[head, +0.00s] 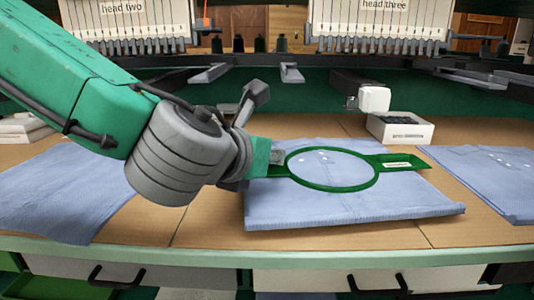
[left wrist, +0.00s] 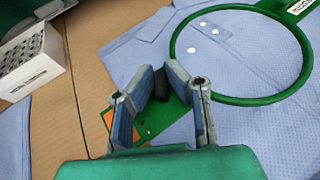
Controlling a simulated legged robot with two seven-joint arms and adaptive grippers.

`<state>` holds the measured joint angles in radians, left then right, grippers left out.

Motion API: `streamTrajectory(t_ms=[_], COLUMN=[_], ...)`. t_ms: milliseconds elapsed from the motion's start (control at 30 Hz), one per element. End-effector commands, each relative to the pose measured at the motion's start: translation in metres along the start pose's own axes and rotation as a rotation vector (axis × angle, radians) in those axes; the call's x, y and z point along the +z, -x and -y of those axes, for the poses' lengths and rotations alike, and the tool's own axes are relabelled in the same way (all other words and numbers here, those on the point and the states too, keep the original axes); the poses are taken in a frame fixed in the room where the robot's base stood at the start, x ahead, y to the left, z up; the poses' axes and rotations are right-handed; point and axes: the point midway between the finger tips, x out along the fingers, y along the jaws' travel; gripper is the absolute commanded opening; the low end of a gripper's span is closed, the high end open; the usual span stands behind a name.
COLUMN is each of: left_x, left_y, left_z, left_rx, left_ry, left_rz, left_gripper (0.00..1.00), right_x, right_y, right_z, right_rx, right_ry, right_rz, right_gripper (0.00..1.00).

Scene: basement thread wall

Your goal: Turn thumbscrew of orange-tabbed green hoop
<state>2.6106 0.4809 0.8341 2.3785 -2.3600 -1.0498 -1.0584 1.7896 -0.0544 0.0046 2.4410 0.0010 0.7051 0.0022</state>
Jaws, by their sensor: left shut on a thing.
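A green hoop (head: 332,187) lies on a folded light blue shirt (head: 350,212) at the centre of the table. In the left wrist view, the hoop (left wrist: 300,52) has a green bracket with an orange tab (left wrist: 108,119) on its near side. My left gripper (head: 266,158) is at the hoop's left side. The fingers hide part of the screw. The orange tab is hidden in the head view. My right gripper is not seen.
Folded blue shirts lie at left (head: 60,185) and right (head: 490,175). A white box (head: 400,131) stands behind the hoop; it also shows in the left wrist view (left wrist: 45,70). Machine heads two (head: 125,25) and three (head: 380,25) hang above the back.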

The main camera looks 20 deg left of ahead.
Motion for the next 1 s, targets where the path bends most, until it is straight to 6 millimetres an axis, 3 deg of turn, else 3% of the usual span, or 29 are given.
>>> streamTrajectory(t_ms=[300,1000], left_x=[-0.0014,-0.0029], left_y=[-0.0007,-0.0009], left_z=[0.0,0.0], left_rx=[0.097,0.101], left_ry=[0.041,0.043], left_rz=[-0.005,-0.009], left_gripper=[0.0,0.0], right_x=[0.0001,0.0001], right_y=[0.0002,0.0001], right_z=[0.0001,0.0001], right_rx=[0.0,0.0], right_ry=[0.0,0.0], right_rz=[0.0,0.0], right_gripper=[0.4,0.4])
